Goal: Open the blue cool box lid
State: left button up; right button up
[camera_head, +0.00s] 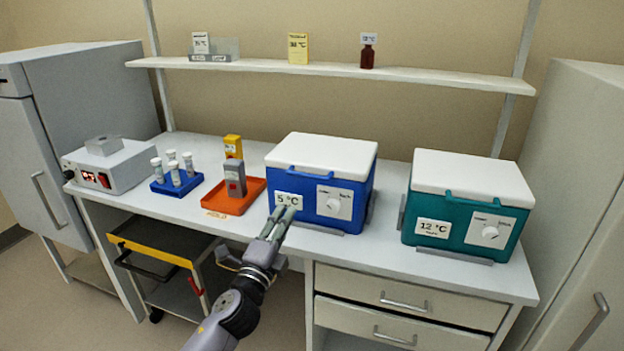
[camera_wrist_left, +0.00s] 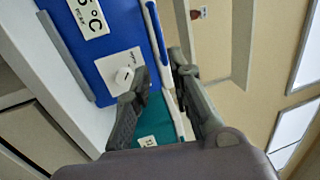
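The blue cool box (camera_head: 358,208) stands on the bench with its white lid (camera_head: 322,153) shut. A blue handle bar (camera_head: 315,173) runs along the lid's front edge, and a "5 °C" label and a white dial are on the front. My left gripper (camera_head: 282,212) is in front of the box's lower left front, its fingers slightly apart and empty. In the left wrist view, the blue box front (camera_wrist_left: 113,66) and the handle bar (camera_wrist_left: 156,30) lie ahead of the open left gripper (camera_wrist_left: 160,66). I cannot tell whether it touches the box. My right gripper is not seen.
A teal cool box (camera_head: 458,215) with a "12 °C" label stands to the right. An orange tray (camera_head: 222,206) and a blue vial rack (camera_head: 176,186) are to the left. A shelf (camera_head: 330,69) spans above. A yellow-topped cart (camera_head: 165,245) is below the bench.

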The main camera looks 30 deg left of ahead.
aim_at(307, 174)
pick_arm(q)
jog(key=p+x, duration=0.2)
jog(key=x, duration=1.4)
jog(key=shift+c, duration=0.4)
grip_shut()
